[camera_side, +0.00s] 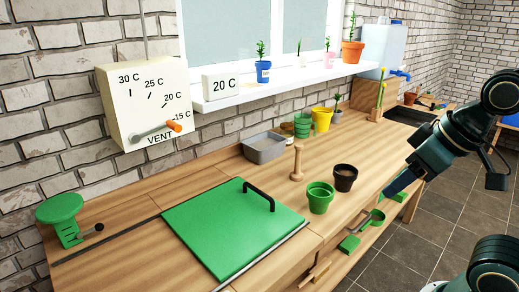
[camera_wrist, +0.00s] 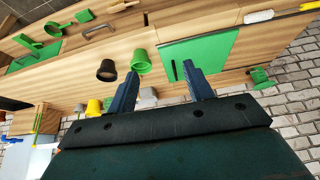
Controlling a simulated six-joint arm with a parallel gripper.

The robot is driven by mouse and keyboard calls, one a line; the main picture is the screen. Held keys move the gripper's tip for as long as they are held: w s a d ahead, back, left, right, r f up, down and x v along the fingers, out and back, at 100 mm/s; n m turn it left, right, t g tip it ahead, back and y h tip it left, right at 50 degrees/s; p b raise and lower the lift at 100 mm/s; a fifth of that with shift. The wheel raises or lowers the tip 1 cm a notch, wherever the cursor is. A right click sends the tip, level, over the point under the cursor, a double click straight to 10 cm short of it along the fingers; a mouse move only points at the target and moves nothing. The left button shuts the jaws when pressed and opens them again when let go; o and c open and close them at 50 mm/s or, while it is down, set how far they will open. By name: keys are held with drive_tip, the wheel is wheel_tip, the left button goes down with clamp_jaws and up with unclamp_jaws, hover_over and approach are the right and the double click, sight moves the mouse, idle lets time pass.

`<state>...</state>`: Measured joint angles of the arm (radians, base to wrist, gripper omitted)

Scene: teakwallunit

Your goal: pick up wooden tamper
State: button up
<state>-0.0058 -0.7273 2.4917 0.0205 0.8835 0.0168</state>
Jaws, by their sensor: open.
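The wooden tamper (camera_side: 297,163) stands upright on the wooden worktop, behind the green pot (camera_side: 320,197) and left of the dark pot (camera_side: 345,177) in the side view. I cannot make it out in the wrist view; a finger may cover it. My gripper (camera_side: 398,187) is above the front edge of the bench, to the right of the tamper and apart from it. In the wrist view my gripper (camera_wrist: 163,88) has its two blue fingers spread with nothing held between them.
A grey tray (camera_side: 264,148) and a yellow pot (camera_side: 322,118) stand behind the tamper. A green hatch (camera_side: 225,235) with a black handle lies left. The windowsill (camera_side: 280,82) with potted plants is above the back. Green tools (camera_side: 375,218) hang below the front edge.

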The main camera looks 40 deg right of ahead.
drive_tip(key=w+d+f+m+h, duration=0.1)
drive_tip(key=w+d+m+h, duration=0.2)
drive_tip(key=w, duration=0.5)
drive_tip(key=w+d+f+m+h, duration=0.1)
drive_tip(key=w+d+m+h, duration=0.2)
drive_tip(key=w, duration=0.5)
drive_tip(key=m+t+h, duration=0.2)
drive_tip(key=m+h, duration=0.2)
drive_tip(key=h, duration=0.1)
approach(299, 145)
drive_tip(key=shift+v, duration=1.7)
drive_tip(key=shift+d+f, duration=0.1)
drive_tip(key=shift+x, duration=4.2)
drive_tip(key=shift+x, duration=2.55)
